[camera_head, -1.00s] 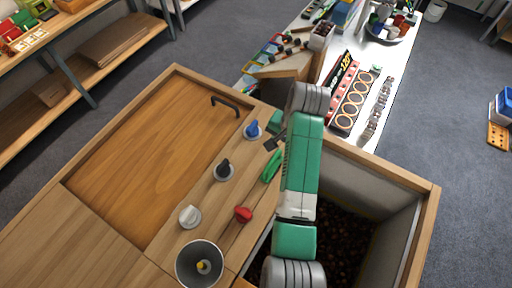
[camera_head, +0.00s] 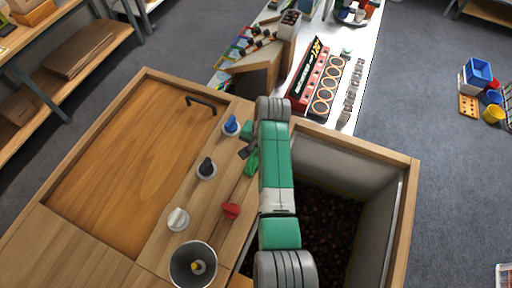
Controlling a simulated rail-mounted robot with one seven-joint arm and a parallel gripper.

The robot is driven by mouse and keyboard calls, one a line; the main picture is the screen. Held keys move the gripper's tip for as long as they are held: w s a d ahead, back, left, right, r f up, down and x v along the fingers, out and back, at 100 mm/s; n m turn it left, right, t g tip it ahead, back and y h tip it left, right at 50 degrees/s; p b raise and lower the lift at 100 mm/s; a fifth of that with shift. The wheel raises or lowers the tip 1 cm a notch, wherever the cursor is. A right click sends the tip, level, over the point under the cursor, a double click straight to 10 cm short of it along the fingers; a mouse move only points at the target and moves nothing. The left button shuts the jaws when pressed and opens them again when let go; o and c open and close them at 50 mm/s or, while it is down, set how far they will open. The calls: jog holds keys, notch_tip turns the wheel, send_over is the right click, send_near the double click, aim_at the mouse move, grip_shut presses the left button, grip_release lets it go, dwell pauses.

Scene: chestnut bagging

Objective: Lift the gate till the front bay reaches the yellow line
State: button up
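A wooden bin (camera_head: 411,185) with grey inner walls stands at the right of the wooden counter. Dark chestnuts (camera_head: 335,222) lie deep inside it, partly behind my green and grey arm. I cannot clearly make out the gate, the front bay's level or the yellow line. My gripper (camera_head: 247,150) is a small dark shape at the left of the arm, beside a green handle (camera_head: 252,164) on the counter's right strip. Whether it touches the handle, and whether its fingers are open, cannot be told.
Blue (camera_head: 231,125), black (camera_head: 206,168), white (camera_head: 178,219) and red (camera_head: 231,211) knobs stand on the counter, with a metal funnel (camera_head: 193,265) near the front. A black handle (camera_head: 201,103) sits on the wooden panel.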

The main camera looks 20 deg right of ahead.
grip_shut()
notch_tip(320, 180, up, 8)
jog(key=p, duration=0.6)
jog(key=shift+f, duration=0.45)
jog(key=o, duration=0.6)
grip_release()
jog(key=shift+o, duration=0.2)
notch_tip(320, 180, up, 8)
jog(key=s+d, duration=0.1)
jog(key=shift+f+b, duration=0.15)
jog(key=shift+b, duration=0.15)
